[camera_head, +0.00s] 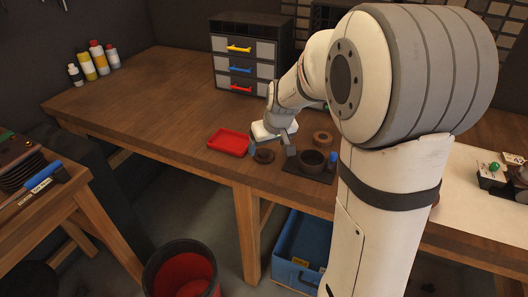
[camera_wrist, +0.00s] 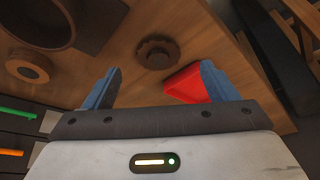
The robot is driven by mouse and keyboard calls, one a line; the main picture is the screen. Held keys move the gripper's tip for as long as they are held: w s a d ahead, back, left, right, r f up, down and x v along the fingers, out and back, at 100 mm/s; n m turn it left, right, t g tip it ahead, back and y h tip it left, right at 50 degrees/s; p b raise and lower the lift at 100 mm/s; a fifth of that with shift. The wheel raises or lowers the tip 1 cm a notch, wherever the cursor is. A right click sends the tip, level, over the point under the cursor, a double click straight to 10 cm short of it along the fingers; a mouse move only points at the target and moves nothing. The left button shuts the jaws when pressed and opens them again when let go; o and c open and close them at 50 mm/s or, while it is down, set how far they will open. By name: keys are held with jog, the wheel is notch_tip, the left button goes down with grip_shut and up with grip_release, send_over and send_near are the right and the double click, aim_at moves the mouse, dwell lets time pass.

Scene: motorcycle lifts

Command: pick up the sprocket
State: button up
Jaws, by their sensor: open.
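The sprocket is a dark brown toothed disc with a centre hole (camera_wrist: 157,52), lying flat on the wooden bench. In the head view it (camera_head: 264,156) lies near the bench's front edge, just right of the red tray. My gripper (camera_head: 271,151) is over this part of the bench with its fingers pointing down. In the wrist view my gripper (camera_wrist: 160,72) is open, with blue fingers set wide apart and nothing between them. The sprocket appears ahead of the gap between the fingertips, apart from both. How high the fingers are above it is hard to tell.
The red tray (camera_head: 228,142) lies close to the sprocket and shows behind one finger in the wrist view (camera_wrist: 188,83). A dark cup (camera_head: 312,160) on a dark mat and a tan ring (camera_head: 323,138) are to the right. A drawer cabinet (camera_head: 250,52) stands behind.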

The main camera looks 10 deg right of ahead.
aim_at(264, 153)
jog(key=x, duration=0.2)
jog(key=w+p+x, duration=0.1)
jog(key=x, duration=0.2)
jog(key=shift+r, duration=0.15)
jog(key=shift+w+f, duration=0.2)
jog(key=shift+f, duration=0.3)
jog(key=shift+c, duration=0.3)
jog(key=c, duration=1.1)
jog(key=shift+c, duration=0.2)
